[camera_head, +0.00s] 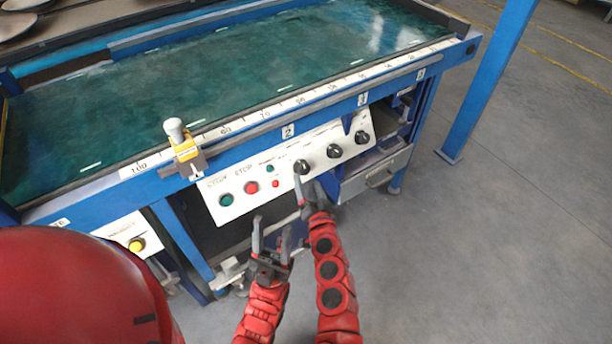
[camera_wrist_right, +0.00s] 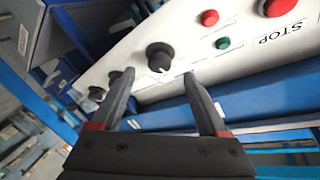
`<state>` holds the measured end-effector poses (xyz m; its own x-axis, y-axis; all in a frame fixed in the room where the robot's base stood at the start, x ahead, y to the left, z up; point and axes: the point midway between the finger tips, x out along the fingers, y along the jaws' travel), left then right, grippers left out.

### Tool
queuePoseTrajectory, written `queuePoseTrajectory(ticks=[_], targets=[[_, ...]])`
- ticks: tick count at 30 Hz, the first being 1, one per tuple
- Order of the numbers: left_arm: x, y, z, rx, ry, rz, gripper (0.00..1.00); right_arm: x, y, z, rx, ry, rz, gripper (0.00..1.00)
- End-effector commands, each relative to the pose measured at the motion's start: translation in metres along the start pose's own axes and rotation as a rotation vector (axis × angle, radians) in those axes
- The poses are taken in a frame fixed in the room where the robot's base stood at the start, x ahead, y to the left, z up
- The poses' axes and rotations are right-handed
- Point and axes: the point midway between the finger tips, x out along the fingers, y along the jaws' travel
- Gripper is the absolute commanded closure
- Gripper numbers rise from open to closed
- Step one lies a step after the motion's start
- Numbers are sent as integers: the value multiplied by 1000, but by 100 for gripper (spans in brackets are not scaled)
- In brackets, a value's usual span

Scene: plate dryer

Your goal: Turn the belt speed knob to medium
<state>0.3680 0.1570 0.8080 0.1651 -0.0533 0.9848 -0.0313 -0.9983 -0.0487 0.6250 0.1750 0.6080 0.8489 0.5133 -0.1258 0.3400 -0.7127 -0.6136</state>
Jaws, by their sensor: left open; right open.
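A white control panel (camera_head: 285,165) on the front of the blue machine carries three black round knobs in a row. The nearest knob (camera_head: 301,167), the middle knob (camera_head: 334,151) and the far knob (camera_head: 362,137) have labels too small to read. My right gripper (camera_head: 309,182) is open just below the nearest knob. In the right wrist view, that knob (camera_wrist_right: 160,56) with its white pointer mark lies ahead of my right gripper's (camera_wrist_right: 157,78) fingertips, between their lines; contact is not visible. My left gripper (camera_head: 272,228) is open and empty, low in front of the panel.
A green button (camera_head: 226,199) and a red button (camera_head: 251,187) sit left of the knobs. A yellow-and-white clamp (camera_head: 184,147) is on the rail above. A grey drawer (camera_head: 380,172) is right of my right gripper.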

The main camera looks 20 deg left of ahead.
Motion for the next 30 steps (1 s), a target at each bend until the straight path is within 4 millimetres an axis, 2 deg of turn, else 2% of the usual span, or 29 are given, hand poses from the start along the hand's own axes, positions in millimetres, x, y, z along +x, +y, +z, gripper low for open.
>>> queuePoseTrajectory(ticks=[12, 16, 21, 30], targets=[[6, 0, -1, 0, 0, 0, 50, -89, 1, 0, -1, 0, 4, 23], [7, 0, -1, 0, 0, 0, 50, -110, 1, 1, -2, -2, 2, 23], [7, 0, -1, 0, 0, 0, 50, -125, 0, 0, -2, -2, 0, 23], [7, 0, -1, 0, 0, 0, 50, -128, 1, 0, -1, 0, 1, 23]])
